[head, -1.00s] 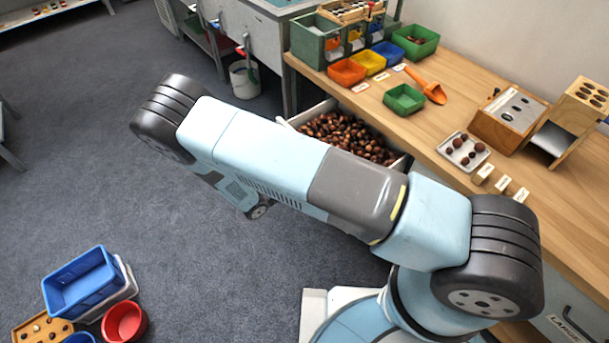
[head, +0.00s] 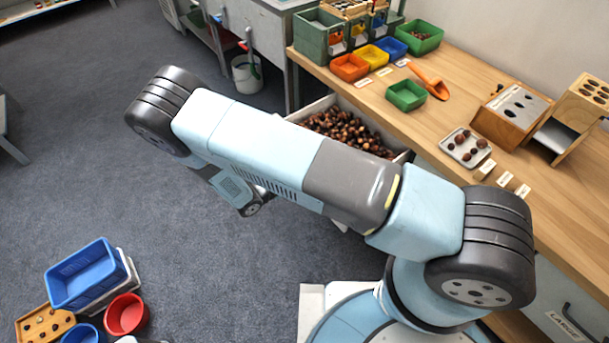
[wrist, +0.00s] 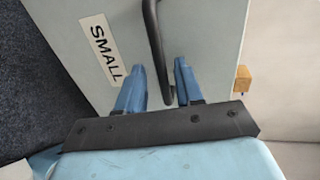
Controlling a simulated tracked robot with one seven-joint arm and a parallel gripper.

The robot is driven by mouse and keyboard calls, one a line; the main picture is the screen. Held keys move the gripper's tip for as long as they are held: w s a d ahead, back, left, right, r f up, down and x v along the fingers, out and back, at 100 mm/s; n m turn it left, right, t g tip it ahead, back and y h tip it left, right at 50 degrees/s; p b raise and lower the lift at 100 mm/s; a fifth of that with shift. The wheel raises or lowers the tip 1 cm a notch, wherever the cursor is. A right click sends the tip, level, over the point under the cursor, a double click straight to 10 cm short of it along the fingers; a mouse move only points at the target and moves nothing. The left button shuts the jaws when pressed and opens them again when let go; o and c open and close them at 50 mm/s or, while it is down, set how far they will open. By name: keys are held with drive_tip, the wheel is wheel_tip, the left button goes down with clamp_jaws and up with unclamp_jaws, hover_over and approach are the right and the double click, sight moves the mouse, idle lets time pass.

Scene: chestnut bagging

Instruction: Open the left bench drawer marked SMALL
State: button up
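The bench drawer stands pulled out, its pale rim (head: 318,106) showing in the head view with many chestnuts (head: 350,130) inside. My arm covers much of it. In the wrist view the pale drawer front (wrist: 205,30) carries a SMALL label (wrist: 101,48). A dark bar handle (wrist: 154,30) stands out from the front. My gripper (wrist: 158,65) has its two blue fingers apart, one on each side of the handle's lower end, with gaps visible between fingers and bar. In the head view the fingers are hidden behind my arm.
A drawer marked LARGE (head: 560,320) is at lower right. The wooden bench top (head: 460,110) holds coloured bins, an orange scoop (head: 430,82) and a chestnut tray (head: 466,150). A blue crate (head: 85,275) and red bowl (head: 126,313) sit at lower left.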

drive_tip(key=v, duration=1.3)
drive_tip(key=shift+s+a, duration=0.2)
drive_tip(key=shift+s, duration=0.15)
drive_tip(key=shift+r, duration=0.1)
drive_tip(key=w+d+r+m+g+y, duration=0.25)
drive_tip(key=d+r+m, duration=0.45)
drive_tip(key=r, duration=0.5)
drive_tip(key=w+d+r+m+g+y, duration=0.1)
drive_tip(key=w+d+r+m+g, duration=0.3)
drive_tip(key=d+r+m, duration=0.55)
drive_tip(key=w+d+r+m+g+y, duration=0.25)
drive_tip(key=r+m, duration=0.35)
drive_tip(key=r, duration=0.8)
drive_tip(key=s+d+r+m+y, duration=0.2)
drive_tip(key=s+d+r+m, duration=0.1)
drive_tip(key=d+r+m, duration=0.3)
drive_tip(key=s+d+r+m+y, duration=0.2)
drive_tip(key=s+d+r+m, duration=0.1)
drive_tip(key=d+r+m, duration=0.3)
drive_tip(key=s+d+r+m+t+y, duration=0.1)
drive_tip(key=s+d+r+m+t, duration=0.1)
drive_tip(key=s, duration=0.4)
drive_tip(key=s+d+r+m+t+y, duration=0.1)
drive_tip(key=s+d+r+m+t, duration=0.1)
drive_tip(key=s+d+r+m, duration=0.3)
drive_tip(key=shift+s+d+r+m+t, duration=0.25)
drive_tip(key=shift+s+r+m, duration=0.3)
drive_tip(key=shift+m, duration=0.7)
